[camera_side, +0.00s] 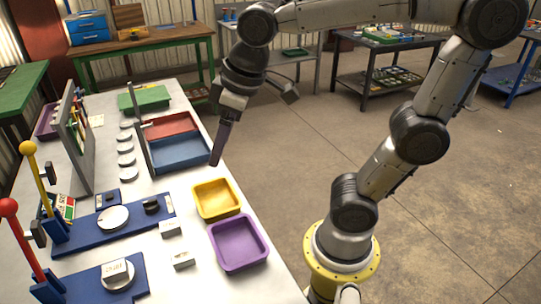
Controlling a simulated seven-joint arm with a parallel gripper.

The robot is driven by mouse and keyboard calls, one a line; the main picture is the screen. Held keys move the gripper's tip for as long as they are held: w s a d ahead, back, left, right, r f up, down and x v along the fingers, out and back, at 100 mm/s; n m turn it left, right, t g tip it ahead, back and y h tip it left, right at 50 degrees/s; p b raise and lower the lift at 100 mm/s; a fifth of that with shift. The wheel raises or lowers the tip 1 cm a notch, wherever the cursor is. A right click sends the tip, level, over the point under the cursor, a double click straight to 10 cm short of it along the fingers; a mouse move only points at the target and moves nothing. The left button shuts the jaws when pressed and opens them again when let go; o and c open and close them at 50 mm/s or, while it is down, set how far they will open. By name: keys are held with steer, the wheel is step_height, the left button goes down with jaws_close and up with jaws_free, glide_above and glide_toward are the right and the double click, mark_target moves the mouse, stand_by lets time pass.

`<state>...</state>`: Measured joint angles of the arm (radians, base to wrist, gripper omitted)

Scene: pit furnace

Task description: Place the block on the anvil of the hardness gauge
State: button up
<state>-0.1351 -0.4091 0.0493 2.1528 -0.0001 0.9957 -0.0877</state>
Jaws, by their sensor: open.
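Two lever devices stand at the table's left. The yellow-knobbed device (88,239) has a bare pale round plate (112,217) on its blue base. I cannot tell which device is the hardness gauge. Two more small pale blocks lie on the white table: one block (170,229) by the blue base, another block (183,261) nearer the front. My gripper (215,161) is open, pointing down near the blue tray, apart from all blocks. Its fingers show nearly edge-on.
A yellow bin (216,185) and a purple bin (264,252) stand along the table's right edge. A red tray (172,121) and a blue tray (198,148) lie behind, beside a grey upright panel (143,140). Several round discs (129,174) form a row left of it.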

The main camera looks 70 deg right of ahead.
steer(key=s+d+f+m+t, duration=0.1)
steer(key=s+d+f+m, duration=0.1)
steer(key=s, duration=0.6)
steer(key=shift+s+d+f+m+t+h, duration=0.3)
steer(key=shift+s+d+f, duration=0.1)
steer(key=shift+d+f, duration=0.4)
steer(key=shift+a, duration=0.1)
